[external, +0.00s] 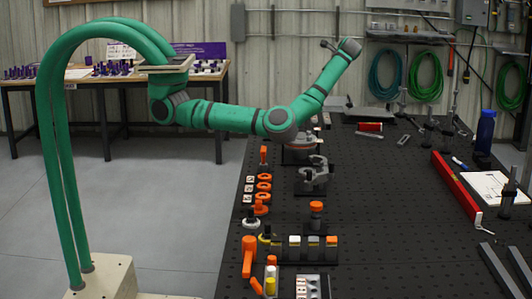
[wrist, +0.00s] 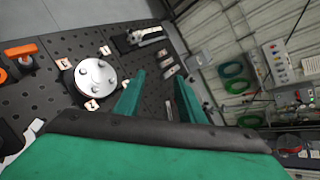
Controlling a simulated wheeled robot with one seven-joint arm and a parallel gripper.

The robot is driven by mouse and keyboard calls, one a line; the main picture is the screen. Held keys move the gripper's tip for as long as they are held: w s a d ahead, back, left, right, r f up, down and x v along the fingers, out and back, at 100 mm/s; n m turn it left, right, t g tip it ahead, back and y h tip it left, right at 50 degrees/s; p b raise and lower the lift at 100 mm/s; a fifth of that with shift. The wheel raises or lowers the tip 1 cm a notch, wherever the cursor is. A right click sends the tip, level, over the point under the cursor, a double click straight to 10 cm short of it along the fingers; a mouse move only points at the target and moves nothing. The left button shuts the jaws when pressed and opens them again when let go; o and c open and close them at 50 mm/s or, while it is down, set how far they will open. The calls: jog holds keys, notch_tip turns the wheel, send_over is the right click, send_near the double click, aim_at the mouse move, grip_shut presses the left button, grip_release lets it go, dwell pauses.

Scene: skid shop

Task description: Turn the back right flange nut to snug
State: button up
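The flange (wrist: 96,77) is a round silver disc on a dark ring in the wrist view, left of my fingers. Several small studs or nuts show on its face; I cannot tell which is the back right nut or how tight it is. In the external view a grey round fixture (external: 300,146), probably the flange, sits behind my arm, partly hidden by it. My gripper (wrist: 158,88) has two green fingers spread apart with nothing between them. It is held above the table, apart from the flange.
The black perforated table (external: 350,245) holds a grey clamp-like fixture (external: 313,177), orange-handled parts (external: 249,258), a red bar (external: 456,186) and a blue bottle (external: 485,131). An orange handle (wrist: 20,50) lies left of the flange. Green hoses (external: 424,76) hang on the wall.

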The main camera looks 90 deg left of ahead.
notch_tip(320, 180, down, 10)
jog(key=s+a+h, duration=0.2)
jog(key=a+h, duration=0.1)
jog(key=h, duration=0.6)
send_near(309, 139)
jog(key=shift+g, duration=0.4)
jog(key=x, duration=0.2)
jog(key=a+x, duration=0.1)
jog(key=x, duration=0.4)
jog(key=shift+w+a+f, duration=0.15)
jog(key=shift+a+f, duration=0.05)
jog(key=shift+f, duration=0.1)
grip_shut()
